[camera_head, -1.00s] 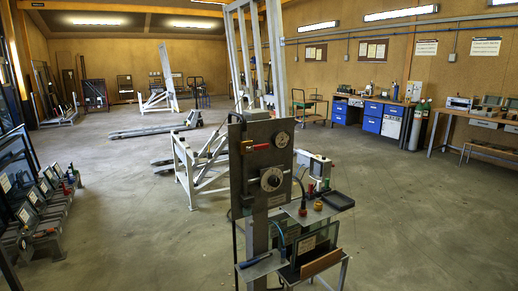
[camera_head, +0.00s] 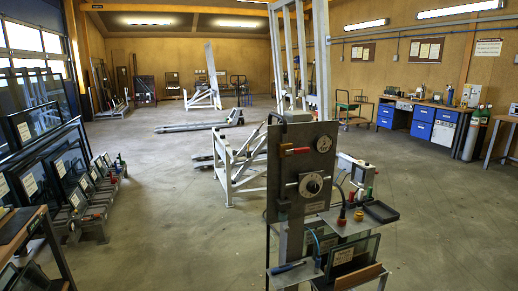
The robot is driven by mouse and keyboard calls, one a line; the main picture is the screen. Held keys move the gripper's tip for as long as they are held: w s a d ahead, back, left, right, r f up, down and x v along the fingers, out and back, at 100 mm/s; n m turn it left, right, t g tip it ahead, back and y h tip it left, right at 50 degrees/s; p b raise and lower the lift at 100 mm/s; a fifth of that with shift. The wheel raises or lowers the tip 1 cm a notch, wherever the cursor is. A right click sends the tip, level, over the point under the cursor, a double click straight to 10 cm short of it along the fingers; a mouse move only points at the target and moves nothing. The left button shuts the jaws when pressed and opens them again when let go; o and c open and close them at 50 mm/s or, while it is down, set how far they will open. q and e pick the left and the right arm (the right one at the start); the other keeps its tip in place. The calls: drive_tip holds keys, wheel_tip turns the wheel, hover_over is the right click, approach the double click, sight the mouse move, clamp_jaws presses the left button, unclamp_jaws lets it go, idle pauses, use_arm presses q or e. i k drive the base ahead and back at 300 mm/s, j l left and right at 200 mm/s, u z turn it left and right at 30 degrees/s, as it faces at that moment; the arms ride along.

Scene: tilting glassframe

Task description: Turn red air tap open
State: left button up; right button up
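The red air tap (camera_head: 296,151) is a small red lever at the upper left of a dark upright panel (camera_head: 284,199). The lever points sideways to the right from its fitting. A round gauge (camera_head: 323,144) sits to its right, and a round dial (camera_head: 310,185) sits below it on the panel. Neither of my grippers shows in the head view.
A small shelf (camera_head: 345,222) with a black tray (camera_head: 381,211) juts out at the panel's right. A white tilting frame (camera_head: 232,179) stands behind it. Framed glass racks (camera_head: 60,175) line the left side. Open floor (camera_head: 175,235) lies left of the panel.

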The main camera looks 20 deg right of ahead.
sight(306, 150)
drive_tip(key=i+l+u, duration=0.1)
drive_tip(key=l+u, duration=0.5)
drive_tip(key=l, duration=0.2)
drive_tip(key=l+u, duration=0.35)
drive_tip(key=l, duration=1.15)
drive_tip(key=k+l+u, duration=0.1)
drive_tip(key=l, duration=0.5)
drive_tip(key=k+l, duration=0.1)
drive_tip(key=l, duration=1.05)
drive_tip(key=k+l+u, duration=0.1)
drive_tip(key=l, duration=0.5)
